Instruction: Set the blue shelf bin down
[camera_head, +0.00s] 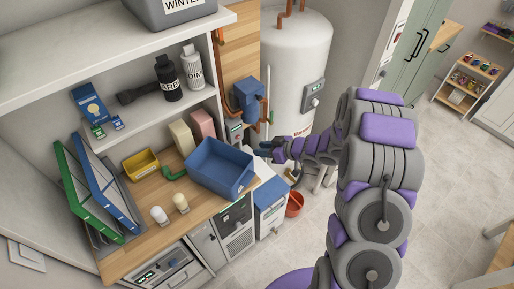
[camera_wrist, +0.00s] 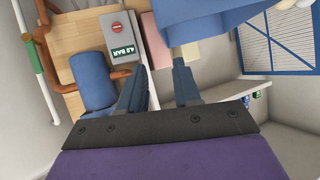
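The blue shelf bin (camera_head: 218,168) is an open-topped, empty-looking box at the right end of the wooden counter (camera_head: 150,200). It looks upright and seems to rest on the counter, though its underside is hidden. Its blue wall also fills the top of the wrist view (camera_wrist: 205,20). My gripper (camera_head: 266,150) is just right of the bin's right end. In the wrist view its two fingers (camera_wrist: 160,80) are apart, with no bin wall visible between them. The bin lies just beyond the right fingertip; whether they touch I cannot tell.
A white tank (camera_head: 296,70) and blue pump (camera_head: 249,98) are near my gripper.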

